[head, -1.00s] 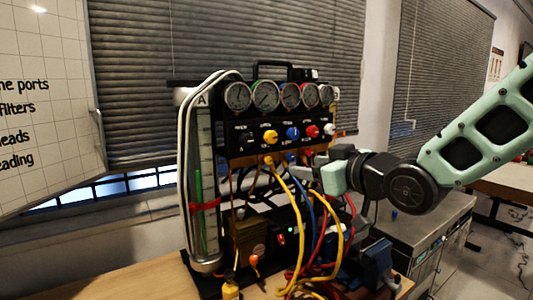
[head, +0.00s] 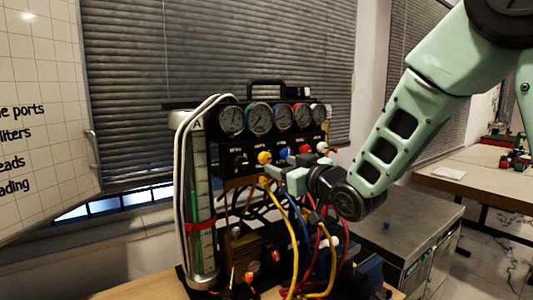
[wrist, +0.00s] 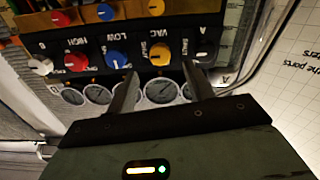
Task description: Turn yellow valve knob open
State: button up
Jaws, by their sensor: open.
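The yellow valve knob (head: 264,157) sits on the black panel below the gauges. It also shows in the wrist view (wrist: 160,54), between the VAC label and the row of gauges. My gripper (head: 272,173) is in front of the panel, just below and right of the yellow knob. In the wrist view my gripper (wrist: 161,68) is open, with one finger on each side of the yellow knob's line. The knob appears just beyond the fingertips, with nothing held. I cannot tell whether a finger touches it.
A blue knob (wrist: 116,55), a red knob (wrist: 75,60) and a black knob (wrist: 205,52) flank the yellow one. Several gauges (head: 259,118) stand above. Yellow, blue and red hoses (head: 285,220) hang below. A clear cylinder (head: 202,215) stands at the left.

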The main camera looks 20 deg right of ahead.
aim_at(267, 159)
jog(key=p+x, duration=0.2)
jog(key=x, duration=0.5)
jog(key=shift+w+a, duration=0.1)
jog(key=shift+w, duration=0.2)
jog(key=shift+c, duration=0.2)
jog(key=shift+f, duration=0.1)
jog(key=c, duration=0.9)
